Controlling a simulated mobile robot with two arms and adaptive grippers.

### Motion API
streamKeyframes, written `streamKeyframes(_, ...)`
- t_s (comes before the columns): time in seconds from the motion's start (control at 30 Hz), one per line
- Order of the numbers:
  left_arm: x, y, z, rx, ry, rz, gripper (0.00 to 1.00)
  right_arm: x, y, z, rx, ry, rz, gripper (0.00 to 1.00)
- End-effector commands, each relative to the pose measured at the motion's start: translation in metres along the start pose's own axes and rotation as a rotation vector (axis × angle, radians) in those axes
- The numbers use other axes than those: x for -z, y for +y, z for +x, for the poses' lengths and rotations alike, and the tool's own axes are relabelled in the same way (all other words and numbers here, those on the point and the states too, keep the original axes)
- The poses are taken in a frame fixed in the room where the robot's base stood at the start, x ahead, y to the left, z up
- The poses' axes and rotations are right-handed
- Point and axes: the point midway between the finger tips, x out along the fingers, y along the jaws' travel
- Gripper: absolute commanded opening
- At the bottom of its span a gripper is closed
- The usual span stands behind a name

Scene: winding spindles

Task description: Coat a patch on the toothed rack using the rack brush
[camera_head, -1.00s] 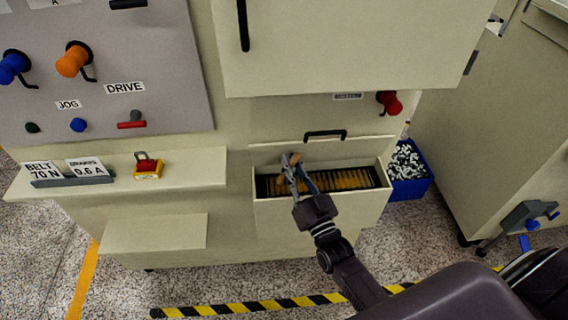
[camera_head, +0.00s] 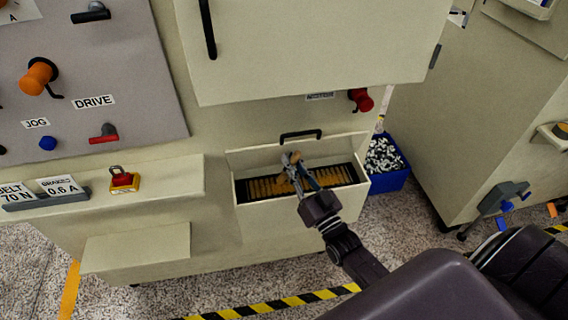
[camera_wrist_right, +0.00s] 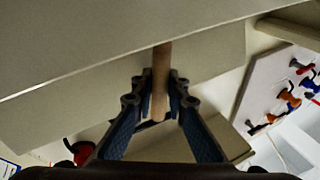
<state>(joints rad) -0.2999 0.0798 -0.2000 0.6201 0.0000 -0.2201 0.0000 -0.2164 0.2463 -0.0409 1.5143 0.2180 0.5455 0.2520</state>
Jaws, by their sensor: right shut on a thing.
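The toothed rack (camera_head: 337,177) lies in an open drawer in the middle of the head view, a dark strip with a row of golden-brown teeth. My right gripper (camera_head: 298,175) is over the left-middle part of the rack and is shut on the rack brush (camera_wrist_right: 161,75). In the right wrist view, the brush's round wooden handle stands between the two fingers. The brush's bristles are hidden, so I cannot tell whether they touch the teeth. My left gripper is not in view.
The drawer (camera_head: 285,219) has raised walls around the rack and a cabinet door (camera_head: 310,45) above. A blue bin (camera_head: 387,180) of pale pieces stands to its right. A shelf with a red-and-yellow lock (camera_head: 123,181) juts out at left.

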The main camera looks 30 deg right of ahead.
Motion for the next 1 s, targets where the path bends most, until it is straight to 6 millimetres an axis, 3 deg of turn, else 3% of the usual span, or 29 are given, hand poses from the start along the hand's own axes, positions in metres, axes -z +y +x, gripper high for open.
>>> streamKeyframes(1.0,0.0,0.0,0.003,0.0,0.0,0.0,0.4,0.016,0.054,-0.019,0.0,-0.001,-0.002,0.0)
